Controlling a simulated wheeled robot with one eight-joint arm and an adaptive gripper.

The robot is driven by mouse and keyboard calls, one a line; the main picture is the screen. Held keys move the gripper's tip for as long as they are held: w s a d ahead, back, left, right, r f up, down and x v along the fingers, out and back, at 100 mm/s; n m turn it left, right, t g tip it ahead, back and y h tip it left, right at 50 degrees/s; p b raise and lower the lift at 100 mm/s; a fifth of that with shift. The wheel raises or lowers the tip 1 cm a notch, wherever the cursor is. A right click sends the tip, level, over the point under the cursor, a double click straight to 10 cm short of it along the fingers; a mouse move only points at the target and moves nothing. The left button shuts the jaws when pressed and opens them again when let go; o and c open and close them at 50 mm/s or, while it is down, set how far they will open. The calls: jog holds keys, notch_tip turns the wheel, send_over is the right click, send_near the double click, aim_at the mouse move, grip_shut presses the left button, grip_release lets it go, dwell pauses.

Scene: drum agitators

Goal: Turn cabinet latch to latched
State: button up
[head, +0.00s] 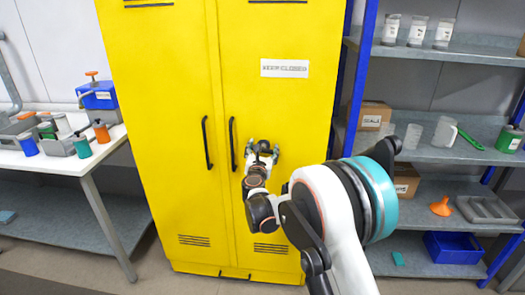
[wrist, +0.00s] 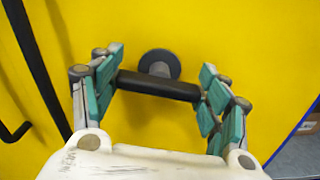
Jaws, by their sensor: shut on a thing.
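The yellow cabinet (head: 180,100) stands ahead with two closed doors. The black latch (wrist: 150,83) is a bar below a round hub (wrist: 159,63) on the right door, lying nearly level across the wrist view. My gripper (wrist: 160,86) has its teal pads at the two ends of the bar and is shut on it. In the head view my gripper (head: 262,150) is at the right door, just right of its handle, and mostly hides the latch.
Two black vertical handles (head: 207,143) (head: 233,143) flank the door seam. A "KEEP CLOSED" sign (head: 285,68) is above my gripper. A white table (head: 60,160) with bottles stands left. Grey shelves (head: 465,150) with cups and boxes stand close on the right.

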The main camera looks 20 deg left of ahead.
jog(key=m, duration=0.4)
jog(key=shift+m, duration=0.3)
jog(key=m, duration=0.3)
jog(key=shift+d+m, duration=0.1)
jog(key=shift+m, duration=0.2)
jog(key=m, duration=0.3)
jog(key=shift+f+m, duration=0.1)
jog(key=shift+m, duration=0.2)
jog(key=shift+f+m, duration=0.1)
jog(key=shift+m, duration=1.9)
jog(key=o, duration=1.1)
jog(key=v, duration=1.2)
jog(key=shift+d, duration=0.1)
